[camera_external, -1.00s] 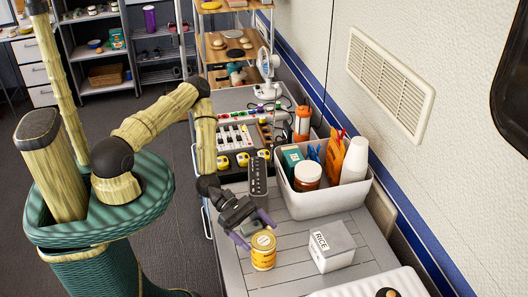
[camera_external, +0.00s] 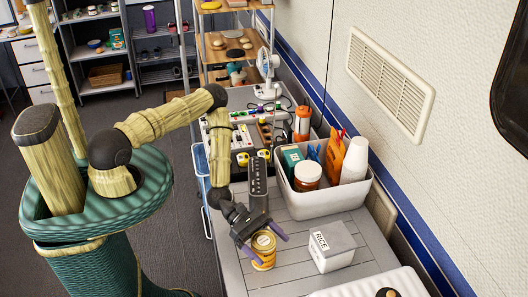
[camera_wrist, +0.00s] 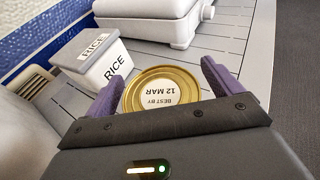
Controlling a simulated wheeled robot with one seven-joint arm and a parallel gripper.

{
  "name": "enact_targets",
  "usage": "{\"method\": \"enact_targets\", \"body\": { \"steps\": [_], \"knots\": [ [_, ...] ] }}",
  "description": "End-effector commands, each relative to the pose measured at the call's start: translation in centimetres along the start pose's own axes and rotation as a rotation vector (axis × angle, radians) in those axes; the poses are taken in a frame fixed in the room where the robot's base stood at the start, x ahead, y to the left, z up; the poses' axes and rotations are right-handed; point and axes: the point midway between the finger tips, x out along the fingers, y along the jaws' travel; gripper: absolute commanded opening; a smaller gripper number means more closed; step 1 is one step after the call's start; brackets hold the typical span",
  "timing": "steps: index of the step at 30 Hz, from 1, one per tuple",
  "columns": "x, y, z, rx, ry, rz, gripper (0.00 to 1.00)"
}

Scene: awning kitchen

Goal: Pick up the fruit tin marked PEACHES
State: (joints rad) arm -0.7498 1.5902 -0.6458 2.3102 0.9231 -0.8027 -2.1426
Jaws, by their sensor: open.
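A yellow tin (camera_external: 264,256) stands upright on the grey slatted counter, partly hidden by my gripper. Its fruit name cannot be read in these views. In the wrist view the tin's top (camera_wrist: 160,92) shows a gold rim and a white label reading "BEST BY 12 MAR". My gripper (camera_external: 264,246) is open at the tin, with its purple fingers on either side of the upper part. In the wrist view the fingers (camera_wrist: 163,88) flank the lid, with a gap visible at the right finger. The lower part of the tin is hidden there.
A white RICE box (camera_external: 332,248) stands just right of the tin; it also shows in the wrist view (camera_wrist: 100,60). A grey bin (camera_external: 325,203) with jars and cups stands behind. A white ribbed case (camera_external: 372,284) lies at the front right.

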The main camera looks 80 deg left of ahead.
Motion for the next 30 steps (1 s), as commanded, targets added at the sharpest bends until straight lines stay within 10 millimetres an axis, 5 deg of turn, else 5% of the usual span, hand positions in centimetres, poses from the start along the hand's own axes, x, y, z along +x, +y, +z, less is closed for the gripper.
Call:
{"method": "enact_targets", "body": {
  "steps": [5, 14, 23, 30],
  "knots": [
    [0.0, 0.0, 0.0, 0.000, 0.000, 0.000, 0.87],
    [0.0, 0.0, 0.0, 0.000, 0.000, 0.000, 0.28],
    [-0.1, 0.0, 0.3, 0.001, -0.002, 0.001, 0.27],
    [-0.9, 0.0, 2.7, 0.003, -0.003, 0.001, 0.27]
  ]
}}
